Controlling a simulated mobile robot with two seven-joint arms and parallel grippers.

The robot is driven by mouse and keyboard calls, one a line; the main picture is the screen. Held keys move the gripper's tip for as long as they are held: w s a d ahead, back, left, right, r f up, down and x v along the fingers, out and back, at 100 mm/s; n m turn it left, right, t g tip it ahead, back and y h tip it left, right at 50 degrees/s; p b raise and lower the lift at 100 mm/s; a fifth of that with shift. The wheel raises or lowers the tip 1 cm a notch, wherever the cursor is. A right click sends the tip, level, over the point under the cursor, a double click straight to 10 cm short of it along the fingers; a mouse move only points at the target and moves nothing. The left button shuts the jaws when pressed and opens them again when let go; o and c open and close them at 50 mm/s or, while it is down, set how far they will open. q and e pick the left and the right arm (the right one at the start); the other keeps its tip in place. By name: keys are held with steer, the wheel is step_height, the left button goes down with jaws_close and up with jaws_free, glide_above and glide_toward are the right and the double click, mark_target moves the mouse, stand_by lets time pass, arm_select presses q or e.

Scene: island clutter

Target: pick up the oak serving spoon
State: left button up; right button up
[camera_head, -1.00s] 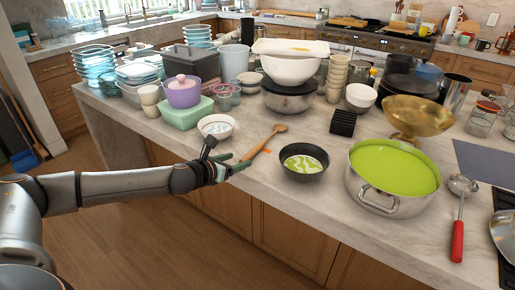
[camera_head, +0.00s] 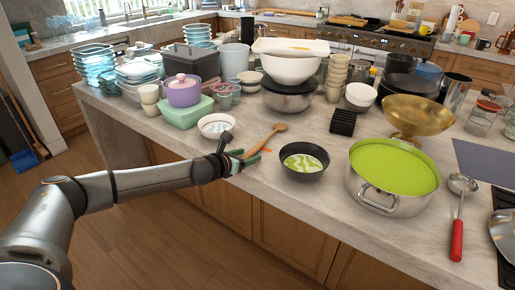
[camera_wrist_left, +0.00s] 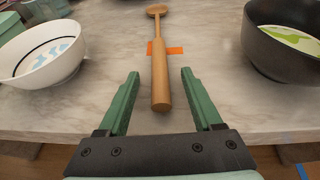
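The oak serving spoon (camera_head: 266,140) lies on the island's marble top, between a white bowl and a black bowl. In the left wrist view the spoon (camera_wrist_left: 159,70) points away from me, handle end nearest and bowl end far. My left gripper (camera_head: 246,160) is at the counter's front edge by the handle end. In the left wrist view my left gripper (camera_wrist_left: 158,83) is open, with one green finger on each side of the handle end and a gap on both sides. My right gripper is not in view.
The white bowl (camera_head: 217,126) stands left of the spoon and the black bowl (camera_head: 303,161) right of it. An orange strip (camera_wrist_left: 174,51) lies under the handle. A large pot (camera_head: 371,203) stands further right. Stacked dishes crowd the back left.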

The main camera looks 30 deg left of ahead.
arm_select(q)
jaws_close()
stand_by(0.3)
stand_by(0.3)
steer(key=shift+r, duration=0.45)
step_height(320, 180, up, 3)
steer(key=shift+r+p, duration=0.1)
steer(key=shift+p, duration=0.75)
steer(key=s+d+r, duration=0.3)
steer(key=s+r, duration=0.6)
steer(key=s, duration=0.4)
steer(key=shift+s+d, duration=0.3)
